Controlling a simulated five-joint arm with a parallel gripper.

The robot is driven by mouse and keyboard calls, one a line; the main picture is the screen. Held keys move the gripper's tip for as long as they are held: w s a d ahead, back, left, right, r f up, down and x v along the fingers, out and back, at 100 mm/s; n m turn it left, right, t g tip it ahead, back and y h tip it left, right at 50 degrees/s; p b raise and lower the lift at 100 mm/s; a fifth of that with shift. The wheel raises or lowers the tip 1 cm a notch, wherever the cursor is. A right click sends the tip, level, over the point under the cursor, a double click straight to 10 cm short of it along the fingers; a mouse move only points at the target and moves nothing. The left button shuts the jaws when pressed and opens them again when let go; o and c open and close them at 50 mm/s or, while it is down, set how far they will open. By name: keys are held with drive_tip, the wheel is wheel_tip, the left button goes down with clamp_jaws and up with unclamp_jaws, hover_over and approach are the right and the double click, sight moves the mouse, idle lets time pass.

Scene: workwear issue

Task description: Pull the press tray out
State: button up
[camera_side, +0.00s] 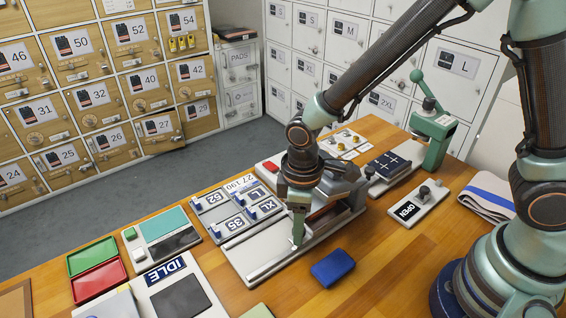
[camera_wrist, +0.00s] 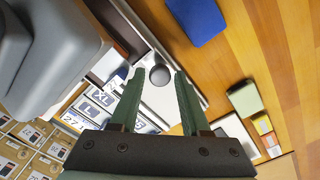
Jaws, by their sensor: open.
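The press (camera_side: 345,184) is a grey machine on the wooden table. A pale metal base with a rail (camera_side: 262,262) runs from it toward the lower left. In the wrist view the press body (camera_wrist: 45,50) fills the upper left, with the pale tray plate (camera_wrist: 158,101) beside it. A round dark knob (camera_wrist: 160,75) stands on the plate. My gripper (camera_side: 298,238) points down over the plate in front of the press. In the wrist view my gripper (camera_wrist: 159,72) is open, with its fingers on either side of the knob, no visible contact. The side view hides the knob.
A blue pad (camera_side: 333,267) lies right of the plate. Size tiles (camera_side: 236,206) sit behind it. An IDLE panel (camera_side: 172,284) and red and green trays (camera_side: 98,283) are at the left. An OPEN panel (camera_side: 411,209) and green lever press (camera_side: 433,130) stand right. Bare table lies front right.

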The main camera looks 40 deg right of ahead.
clamp_jaws()
idle(1.5)
